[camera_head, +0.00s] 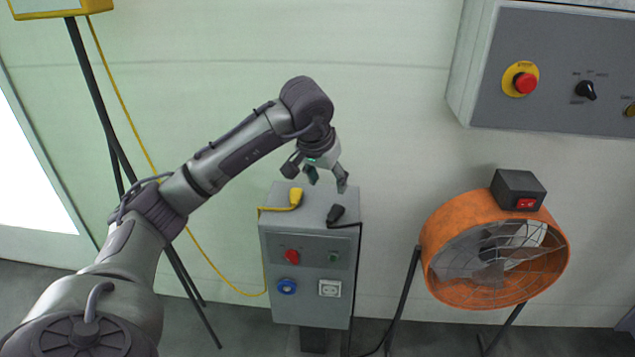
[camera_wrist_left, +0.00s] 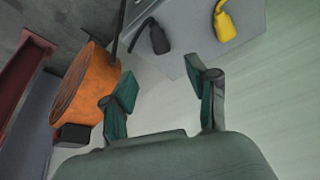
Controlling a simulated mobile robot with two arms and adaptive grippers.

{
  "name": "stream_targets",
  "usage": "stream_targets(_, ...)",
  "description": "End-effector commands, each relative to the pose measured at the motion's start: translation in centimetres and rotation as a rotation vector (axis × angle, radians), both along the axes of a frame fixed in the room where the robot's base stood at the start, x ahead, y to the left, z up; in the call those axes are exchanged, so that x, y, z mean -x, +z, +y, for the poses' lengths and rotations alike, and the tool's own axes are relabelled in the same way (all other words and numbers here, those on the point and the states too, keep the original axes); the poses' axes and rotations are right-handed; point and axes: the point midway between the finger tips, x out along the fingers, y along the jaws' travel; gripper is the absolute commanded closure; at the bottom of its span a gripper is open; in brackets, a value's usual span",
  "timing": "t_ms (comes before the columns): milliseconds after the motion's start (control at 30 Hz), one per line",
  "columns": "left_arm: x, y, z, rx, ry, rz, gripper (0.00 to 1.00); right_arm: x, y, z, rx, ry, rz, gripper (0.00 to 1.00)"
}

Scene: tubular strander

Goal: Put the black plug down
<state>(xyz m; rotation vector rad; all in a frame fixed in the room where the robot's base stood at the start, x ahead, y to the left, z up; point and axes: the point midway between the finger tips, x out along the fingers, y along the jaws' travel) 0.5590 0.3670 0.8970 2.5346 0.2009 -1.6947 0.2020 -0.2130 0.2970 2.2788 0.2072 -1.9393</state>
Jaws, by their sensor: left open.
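The black plug (camera_head: 336,214) lies on the top of the grey power box (camera_head: 318,203), near its right front edge, with its black cable hanging down the right side. The plug also shows in the left wrist view (camera_wrist_left: 159,40). My left gripper (camera_head: 327,183) is open and empty above the back of the box, apart from the plug. Its two fingers (camera_wrist_left: 165,88) show spread in the left wrist view, with nothing between them. My right gripper is in neither view.
A yellow plug (camera_head: 296,196) lies on the box top, left of the black one. The box front has a red knob, a blue socket (camera_head: 287,286) and a white socket (camera_head: 330,288). An orange fan (camera_head: 440,233) stands to the right. A control panel (camera_head: 552,70) hangs upper right.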

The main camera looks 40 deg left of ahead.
Motion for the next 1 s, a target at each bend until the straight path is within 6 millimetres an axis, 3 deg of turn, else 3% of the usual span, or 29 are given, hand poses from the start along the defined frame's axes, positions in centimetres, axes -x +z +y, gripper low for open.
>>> stream_targets(167, -0.2, -0.9, -1.3, 0.065, 0.009, 0.006, 0.42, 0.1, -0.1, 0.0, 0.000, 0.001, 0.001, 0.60)
stream_targets(267, -0.8, -3.8, -5.6, 0.285, 0.056, 0.032, 0.42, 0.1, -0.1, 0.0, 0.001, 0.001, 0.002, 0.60)
stream_targets(367, -1.1, -7.8, -13.4, 0.732, 0.229, 0.141, 0.42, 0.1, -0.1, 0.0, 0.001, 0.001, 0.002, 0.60)
stream_targets(400, -1.1, -9.1, -17.1, 0.978, 0.367, 0.233, 0.42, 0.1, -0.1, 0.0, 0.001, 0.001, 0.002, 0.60)
stream_targets(500, -2.2, -10.7, -22.5, 1.566, 0.839, 0.542, 0.42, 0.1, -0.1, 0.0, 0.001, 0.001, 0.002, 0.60)
stream_targets(567, -3.4, -12.5, -22.9, 1.875, 1.199, 0.769, 0.42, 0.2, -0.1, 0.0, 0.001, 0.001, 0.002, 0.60)
stream_targets(633, -4.5, -16.8, -21.1, 2.183, 1.689, 1.058, 0.42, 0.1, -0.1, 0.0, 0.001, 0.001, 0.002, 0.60)
stream_targets(667, -4.6, -19.5, -19.8, -2.186, -1.831, -1.125, 0.42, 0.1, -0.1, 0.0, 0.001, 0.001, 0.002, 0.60)
stream_targets(700, -4.2, -23.2, -18.0, -1.886, -1.728, -1.033, 0.42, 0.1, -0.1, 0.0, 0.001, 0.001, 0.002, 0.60)
stream_targets(767, -2.7, -28.6, -15.9, -1.546, -1.582, -0.903, 0.42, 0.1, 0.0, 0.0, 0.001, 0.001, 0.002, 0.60)
stream_targets(800, -1.1, -32.2, -14.7, -1.355, -1.487, -0.815, 0.42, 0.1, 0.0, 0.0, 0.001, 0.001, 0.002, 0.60)
stream_targets(867, 1.9, -37.3, -13.3, -1.108, -1.345, -0.684, 0.42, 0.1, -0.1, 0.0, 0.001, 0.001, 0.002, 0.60)
stream_targets(900, 4.3, -40.6, -12.7, -0.960, -1.250, -0.596, 0.42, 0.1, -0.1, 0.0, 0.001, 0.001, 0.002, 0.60)
stream_targets(967, 8.4, -45.1, -12.1, -0.765, -1.107, -0.466, 0.42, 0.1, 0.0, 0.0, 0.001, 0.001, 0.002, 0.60)
stream_targets(1000, 11.5, -47.9, -12.0, -0.646, -1.013, -0.378, 0.42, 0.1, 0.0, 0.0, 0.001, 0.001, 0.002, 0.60)
